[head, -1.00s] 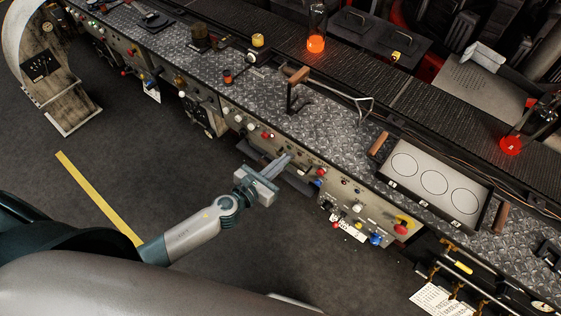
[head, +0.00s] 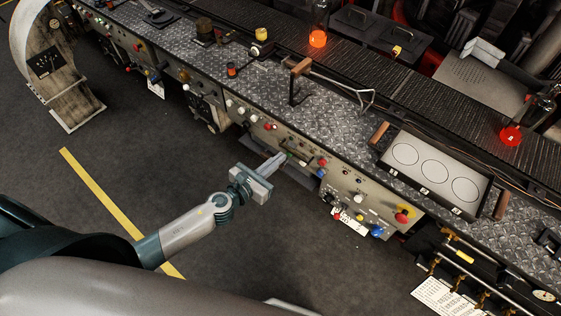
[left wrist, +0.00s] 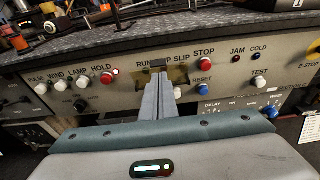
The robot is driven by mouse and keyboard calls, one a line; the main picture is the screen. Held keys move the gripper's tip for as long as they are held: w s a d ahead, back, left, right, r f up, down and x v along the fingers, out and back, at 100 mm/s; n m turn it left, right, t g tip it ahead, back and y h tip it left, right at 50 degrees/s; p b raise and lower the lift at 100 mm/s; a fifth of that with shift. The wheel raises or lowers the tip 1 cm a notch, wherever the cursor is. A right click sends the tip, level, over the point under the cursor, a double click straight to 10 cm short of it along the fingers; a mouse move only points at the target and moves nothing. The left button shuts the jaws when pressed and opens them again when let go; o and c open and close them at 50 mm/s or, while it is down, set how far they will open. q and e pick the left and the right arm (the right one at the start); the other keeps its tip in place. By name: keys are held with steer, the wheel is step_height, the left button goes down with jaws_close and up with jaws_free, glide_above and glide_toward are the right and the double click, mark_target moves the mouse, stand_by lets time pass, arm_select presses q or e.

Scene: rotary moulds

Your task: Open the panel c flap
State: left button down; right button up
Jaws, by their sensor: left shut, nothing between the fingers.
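The grey control panel (head: 345,196) runs along the front of the machine. In the left wrist view a small brass-coloured plate (left wrist: 178,74) with a dark piece at its top sits on it, between the hold and stop buttons. No panel c lettering can be read, so I cannot tell for sure that this plate is the flap. My left gripper (head: 282,156) is shut and empty, its fingertips in front of the panel. In the left wrist view its fingers (left wrist: 160,80) overlap the plate and hide part of it; contact cannot be told. My right gripper is not in view.
A red stop button (left wrist: 204,64) and a blue reset button (left wrist: 202,89) are close right of the fingers. A red hold button (left wrist: 107,78) is to the left. A three-circle mould tray (head: 383,167) lies on the deck above. The floor in front is clear.

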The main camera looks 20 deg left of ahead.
arm_select(q)
step_height(320, 180, up, 10)
steer(key=p, duration=0.3)
steer(key=shift+f, duration=0.15)
steer(key=shift+s, duration=0.15)
steer(key=shift+f, duration=0.1)
stand_by(0.4)
